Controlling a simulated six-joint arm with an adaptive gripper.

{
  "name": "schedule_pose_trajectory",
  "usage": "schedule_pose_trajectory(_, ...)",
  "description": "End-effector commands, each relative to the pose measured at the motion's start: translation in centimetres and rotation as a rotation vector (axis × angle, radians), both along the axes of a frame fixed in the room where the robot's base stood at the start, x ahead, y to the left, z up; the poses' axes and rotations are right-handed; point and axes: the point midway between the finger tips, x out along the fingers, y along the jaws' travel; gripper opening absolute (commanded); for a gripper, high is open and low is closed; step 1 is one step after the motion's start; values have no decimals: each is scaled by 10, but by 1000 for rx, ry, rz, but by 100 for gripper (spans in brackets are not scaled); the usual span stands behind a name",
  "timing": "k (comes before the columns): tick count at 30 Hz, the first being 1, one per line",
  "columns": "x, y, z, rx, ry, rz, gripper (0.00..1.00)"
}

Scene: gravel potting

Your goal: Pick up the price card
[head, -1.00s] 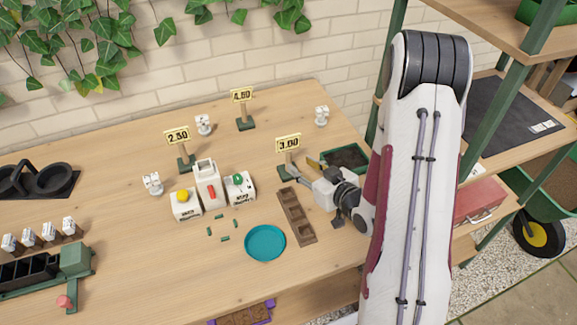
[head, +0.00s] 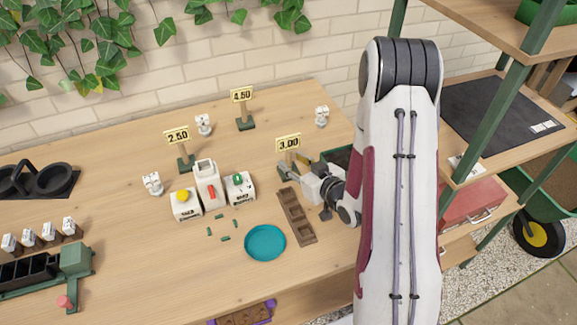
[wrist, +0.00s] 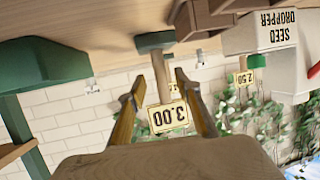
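Two other price cards stand apart: 2.50 (head: 178,136) at the left and 4.50 (head: 242,94) farther back.
White seed dispensers (head: 208,185) stand left of my gripper, with small green pieces in front. A brown slotted tray (head: 297,216) and a teal saucer (head: 265,243) lie nearer the front. A dark green tray (head: 336,157) is just behind my gripper. Shelving (head: 480,170) stands at the right.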

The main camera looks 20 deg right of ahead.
Motion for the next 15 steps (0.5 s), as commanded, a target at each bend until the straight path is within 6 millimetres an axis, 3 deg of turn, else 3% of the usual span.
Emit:
schedule_pose_trajectory(7,22,6,-9,-1,0,1,33)
schedule_pose_trajectory(15,27,7,-11,0,1,1,33)
